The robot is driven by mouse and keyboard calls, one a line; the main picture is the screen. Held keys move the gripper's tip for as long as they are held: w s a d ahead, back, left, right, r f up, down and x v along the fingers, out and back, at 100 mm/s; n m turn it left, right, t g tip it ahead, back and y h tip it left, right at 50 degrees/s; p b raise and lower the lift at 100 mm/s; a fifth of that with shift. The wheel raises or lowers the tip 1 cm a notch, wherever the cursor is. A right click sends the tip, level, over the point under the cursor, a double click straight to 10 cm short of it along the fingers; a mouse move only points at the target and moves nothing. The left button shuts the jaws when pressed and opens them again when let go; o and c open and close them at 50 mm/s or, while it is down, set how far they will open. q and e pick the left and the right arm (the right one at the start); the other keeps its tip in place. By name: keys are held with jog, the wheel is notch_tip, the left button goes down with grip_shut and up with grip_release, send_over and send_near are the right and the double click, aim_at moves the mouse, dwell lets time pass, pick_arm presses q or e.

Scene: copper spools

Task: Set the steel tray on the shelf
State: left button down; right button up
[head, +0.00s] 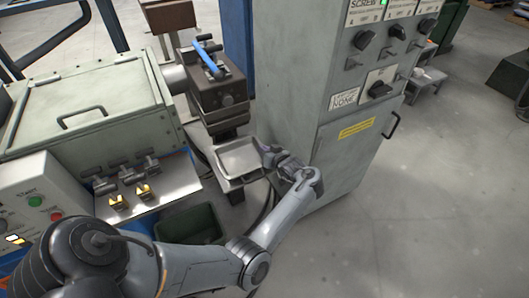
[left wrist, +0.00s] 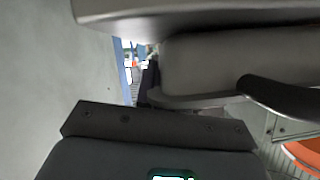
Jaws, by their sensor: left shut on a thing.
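The steel tray (head: 238,159) is a shallow, light grey rectangular pan in the head view, just below the dark machine head with the blue handle and left of the tall cabinet. My left gripper (head: 268,156) is shut on the tray's right side. The tray looks roughly level. A dark support (head: 246,178) shows under its front edge; I cannot tell whether this is the shelf or whether the tray touches it. In the left wrist view, large grey surfaces fill the top close up, and the grip itself is unclear. My right gripper is not in view.
The tall grey control cabinet (head: 305,120) stands close to the right of my left gripper. The dark machine head (head: 212,95) is just above and behind the tray. A green bin (head: 190,226) stands below left. Open floor (head: 440,190) lies to the right.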

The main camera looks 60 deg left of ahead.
pick_arm(q)
jog(key=shift+f, duration=0.2)
jog(key=c, duration=1.3)
grip_release()
jog(key=shift+o, duration=0.2)
jog(key=shift+r, duration=0.1)
jog(key=shift+r, duration=0.2)
jog(key=p+v, duration=0.3)
jog(key=v, duration=0.8)
jog(key=shift+d+p, duration=0.35)
jog(key=shift+d, duration=0.05)
jog(key=shift+r, duration=0.1)
